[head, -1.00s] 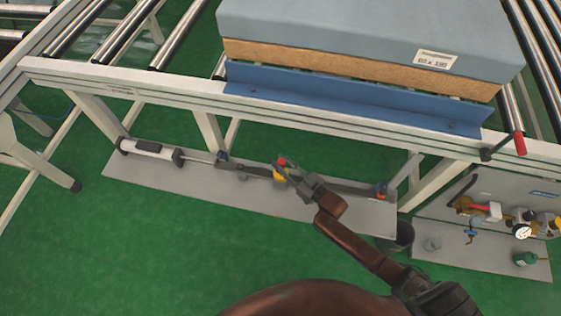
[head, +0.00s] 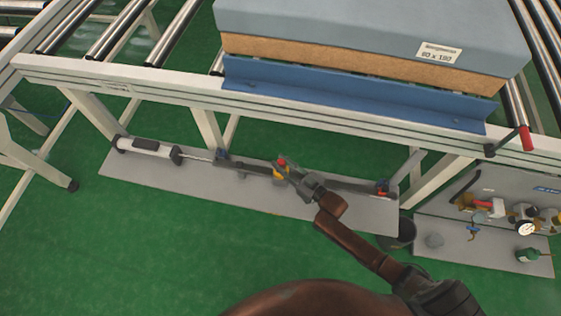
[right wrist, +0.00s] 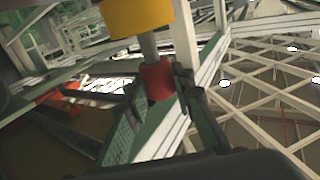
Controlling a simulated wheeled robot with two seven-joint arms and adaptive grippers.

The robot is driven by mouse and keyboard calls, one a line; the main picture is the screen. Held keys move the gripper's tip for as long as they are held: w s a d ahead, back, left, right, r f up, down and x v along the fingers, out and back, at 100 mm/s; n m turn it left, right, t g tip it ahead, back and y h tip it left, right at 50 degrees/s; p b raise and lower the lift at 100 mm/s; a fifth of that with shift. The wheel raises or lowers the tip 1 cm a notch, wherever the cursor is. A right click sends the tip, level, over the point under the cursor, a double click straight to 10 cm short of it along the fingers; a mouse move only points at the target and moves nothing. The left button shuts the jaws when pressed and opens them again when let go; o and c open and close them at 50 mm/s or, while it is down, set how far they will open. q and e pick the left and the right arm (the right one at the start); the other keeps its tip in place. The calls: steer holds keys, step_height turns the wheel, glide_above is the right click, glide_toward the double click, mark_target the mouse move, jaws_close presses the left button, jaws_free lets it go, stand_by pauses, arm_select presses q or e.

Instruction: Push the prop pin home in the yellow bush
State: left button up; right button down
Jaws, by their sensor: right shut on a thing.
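The yellow bush (head: 278,178) sits on a dark bar above the grey base plate, below the conveyor frame. It also shows at the top of the right wrist view (right wrist: 138,17). The prop pin has a red head (right wrist: 157,82) and a grey shank (right wrist: 149,45). A length of bare shank shows between the red head and the bush. My right gripper (head: 284,163) is shut on the red head, which shows small between its fingertips in the head view. The shank's far end is hidden at the bush. My left gripper is out of view.
A grey mattress block (head: 370,25) lies above on the roller conveyor behind a blue angle plate (head: 350,95). A white cylinder (head: 146,145) lies on the base plate (head: 235,190). A dark bucket (head: 402,232) and a panel with a gauge (head: 526,228) stand right.

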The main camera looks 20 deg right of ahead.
steer(key=shift+f+b, duration=0.95)
steer(key=shift+f, duration=0.65)
steer(key=c, duration=1.6)
jaws_free()
steer(key=v, duration=1.2)
